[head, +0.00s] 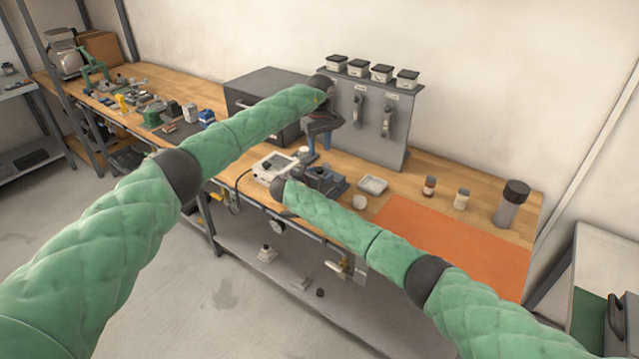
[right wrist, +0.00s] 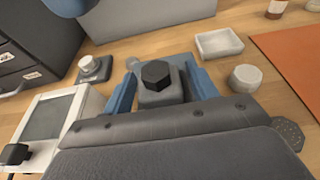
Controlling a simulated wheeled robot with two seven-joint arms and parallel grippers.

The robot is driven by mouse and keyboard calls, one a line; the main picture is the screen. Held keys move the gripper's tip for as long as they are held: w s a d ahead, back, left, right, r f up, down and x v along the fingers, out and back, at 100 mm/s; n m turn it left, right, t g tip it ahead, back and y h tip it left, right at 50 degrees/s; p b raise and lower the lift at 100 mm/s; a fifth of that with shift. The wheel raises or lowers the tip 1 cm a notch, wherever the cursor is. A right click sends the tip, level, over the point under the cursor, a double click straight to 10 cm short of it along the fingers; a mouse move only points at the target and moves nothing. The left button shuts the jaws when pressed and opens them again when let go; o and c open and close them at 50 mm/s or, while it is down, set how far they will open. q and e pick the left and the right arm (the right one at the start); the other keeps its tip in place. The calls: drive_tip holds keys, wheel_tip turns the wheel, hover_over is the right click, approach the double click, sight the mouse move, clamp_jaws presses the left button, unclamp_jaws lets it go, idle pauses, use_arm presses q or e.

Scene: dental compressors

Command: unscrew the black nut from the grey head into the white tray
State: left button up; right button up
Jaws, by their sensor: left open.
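The black nut (right wrist: 156,73) is a dark hexagon on top of the grey head (right wrist: 160,95), upright in the right wrist view. The blue fingers of my right gripper (right wrist: 161,85) lie along both sides of the grey head and appear to touch it, below the nut. In the head view my right gripper (head: 320,178) is low over the bench and partly hidden by its arm.
A white round piece (right wrist: 246,78) lies near the tray. A white box with a grey panel (right wrist: 50,120) stands left. A grey upright panel (head: 370,120) and a dark drawer cabinet (head: 262,88) stand behind. The orange mat (head: 450,238) is clear.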

sight(319, 169)
use_arm(q)
drive_tip(key=shift+r, duration=0.15)
drive_tip(key=shift+c, duration=1)
use_arm(e)
drive_tip(key=shift+a, duration=0.1)
clamp_jaws()
use_arm(q)
drive_tip(key=m, duration=0.4)
drive_tip(key=shift+f+m, duration=0.25)
drive_tip(key=shift+m, duration=0.05)
drive_tip(key=shift+f, duration=3.95)
